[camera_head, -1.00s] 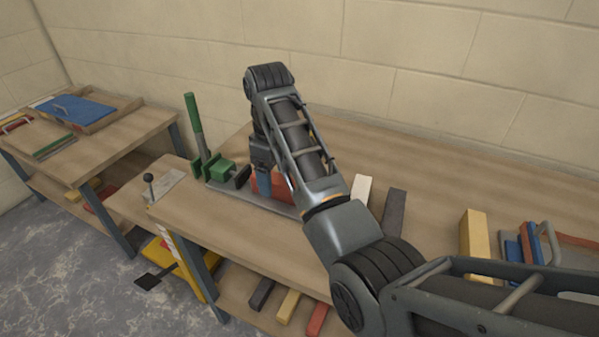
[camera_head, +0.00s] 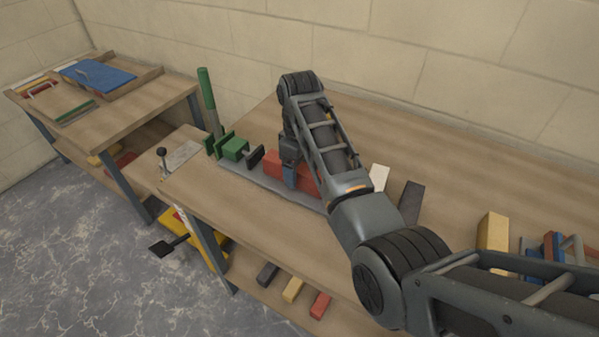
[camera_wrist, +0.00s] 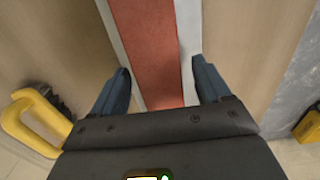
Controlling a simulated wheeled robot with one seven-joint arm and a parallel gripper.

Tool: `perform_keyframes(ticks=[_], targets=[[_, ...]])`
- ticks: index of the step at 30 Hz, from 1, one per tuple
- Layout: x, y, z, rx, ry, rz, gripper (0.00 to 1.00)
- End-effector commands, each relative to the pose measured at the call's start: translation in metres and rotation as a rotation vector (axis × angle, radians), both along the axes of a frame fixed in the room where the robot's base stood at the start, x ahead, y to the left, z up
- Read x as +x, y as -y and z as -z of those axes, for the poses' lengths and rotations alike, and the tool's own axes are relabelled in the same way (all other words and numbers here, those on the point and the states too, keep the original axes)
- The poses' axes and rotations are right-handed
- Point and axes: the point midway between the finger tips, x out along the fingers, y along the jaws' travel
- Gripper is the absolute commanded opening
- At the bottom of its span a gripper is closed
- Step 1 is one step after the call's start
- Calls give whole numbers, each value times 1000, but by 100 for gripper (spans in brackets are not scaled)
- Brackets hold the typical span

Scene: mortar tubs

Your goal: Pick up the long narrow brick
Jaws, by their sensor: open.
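A long red brick (camera_head: 306,181) lies on a narrow grey plate (camera_head: 259,188) on the workbench, beside a green vise-like clamp. In the wrist view the red brick (camera_wrist: 147,42) runs lengthwise between the two blue fingers, with a strip of the plate showing on either side. My gripper (camera_head: 290,176) is open over the brick, one finger on each side. In the wrist view my gripper (camera_wrist: 159,76) shows a gap between each finger and the brick.
The green clamp (camera_head: 235,148) with its upright handle stands just left of the brick. White (camera_head: 379,178), dark grey (camera_head: 411,202) and yellow (camera_head: 492,232) bricks lie to the right. More bricks are on the lower shelf. The bench's front middle is clear.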

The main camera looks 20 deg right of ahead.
Motion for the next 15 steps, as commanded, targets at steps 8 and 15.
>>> perform_keyframes(ticks=[8,15], targets=[[0,0,5,-1,1,0,77],[0,0,4,-1,1,0,56]])
